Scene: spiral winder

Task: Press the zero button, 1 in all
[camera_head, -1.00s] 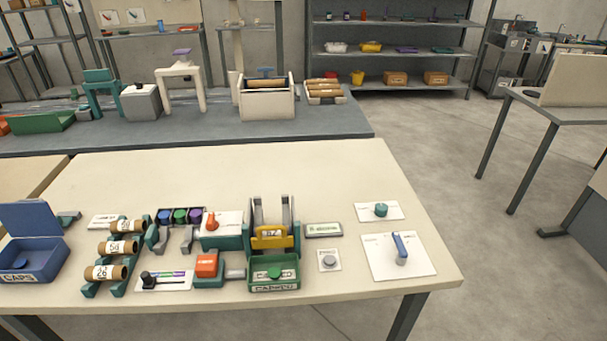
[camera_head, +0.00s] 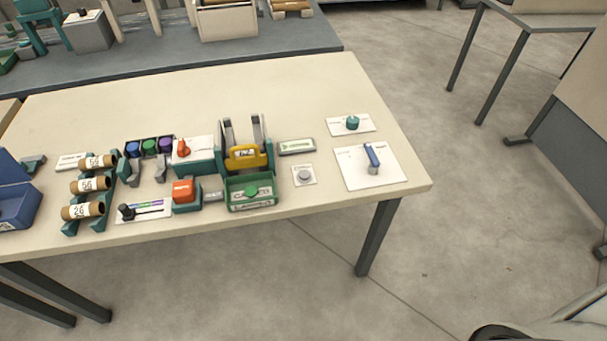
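A round grey button on a small white plate (camera_head: 304,175) sits on the cream table, right of the green-and-yellow unit. It looks like the zero button, but its small label is too blurred to read for sure. Nothing touches or covers it. A small display panel (camera_head: 296,146) with green marks lies just behind it. Neither of my grippers is in view.
A blue lever on a white plate (camera_head: 372,164) and a teal knob (camera_head: 352,122) are to the right. Left are the green-and-yellow unit (camera_head: 246,157), an orange block (camera_head: 183,191), labelled rolls (camera_head: 90,185) and a blue box (camera_head: 12,205). The table (camera_head: 300,85) is clear behind.

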